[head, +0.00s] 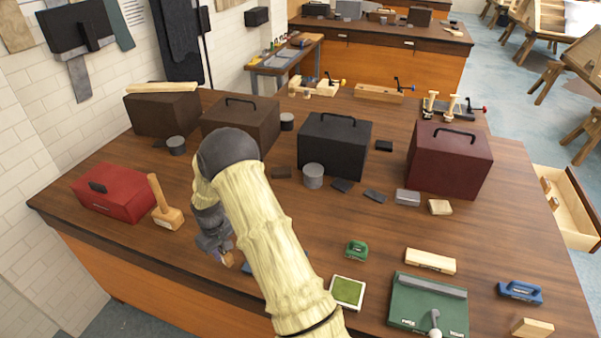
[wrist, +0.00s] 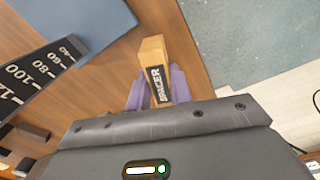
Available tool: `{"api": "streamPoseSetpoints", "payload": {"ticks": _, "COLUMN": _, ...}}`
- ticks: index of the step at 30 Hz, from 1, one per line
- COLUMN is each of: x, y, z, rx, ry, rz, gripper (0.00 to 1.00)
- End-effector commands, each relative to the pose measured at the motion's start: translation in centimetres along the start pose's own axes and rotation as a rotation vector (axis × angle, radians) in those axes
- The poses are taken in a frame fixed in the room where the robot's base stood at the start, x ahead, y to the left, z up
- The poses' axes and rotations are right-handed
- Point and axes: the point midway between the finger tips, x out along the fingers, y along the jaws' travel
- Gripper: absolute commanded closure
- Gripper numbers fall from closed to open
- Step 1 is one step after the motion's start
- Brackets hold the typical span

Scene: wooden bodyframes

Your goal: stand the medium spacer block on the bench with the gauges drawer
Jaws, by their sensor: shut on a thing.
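My gripper (head: 222,246) is over the left part of the near bench (head: 330,235), close to its front edge. In the wrist view my gripper (wrist: 155,88) is shut on a light wooden spacer block (wrist: 154,58) with a dark label reading "SPACER". The block sticks out beyond the purple-grey fingers. In the head view only a small part of the block (head: 228,260) shows below the fingers. I cannot tell whether it touches the bench top. A second bench (head: 390,68) with an orange front stands behind. No drawer label for gauges is readable.
A wooden mallet (head: 167,213) and a red box (head: 113,192) stand left of my gripper. Dark toolboxes (head: 335,146) and grey cylinders line the bench's back. An open drawer (head: 570,210) juts out at right. A black numbered scale (wrist: 35,75) and blue sheet (wrist: 80,22) lie near the block.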

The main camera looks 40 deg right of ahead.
Motion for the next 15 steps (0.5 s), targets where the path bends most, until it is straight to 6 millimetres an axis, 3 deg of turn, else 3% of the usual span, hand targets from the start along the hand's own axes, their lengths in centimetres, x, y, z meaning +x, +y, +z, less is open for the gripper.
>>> {"api": "streamPoseSetpoints", "payload": {"ticks": 1, "x": -0.3, "y": 0.6, "z": -1.7, "rx": -0.049, "ry": 0.009, "rz": 0.001, "gripper": 1.00}}
{"api": "streamPoseSetpoints", "payload": {"ticks": 6, "x": -3.3, "y": 1.9, "z": -5.3, "rx": -0.216, "ry": 0.009, "rz": -0.005, "gripper": 1.00}}
{"api": "streamPoseSetpoints", "payload": {"ticks": 10, "x": -5.0, "y": 2.4, "z": -6.5, "rx": -0.291, "ry": 0.007, "rz": -0.011, "gripper": 1.00}}
{"api": "streamPoseSetpoints", "payload": {"ticks": 15, "x": -5.6, "y": 2.4, "z": -6.8, "rx": -0.316, "ry": 0.004, "rz": -0.015, "gripper": 1.00}}
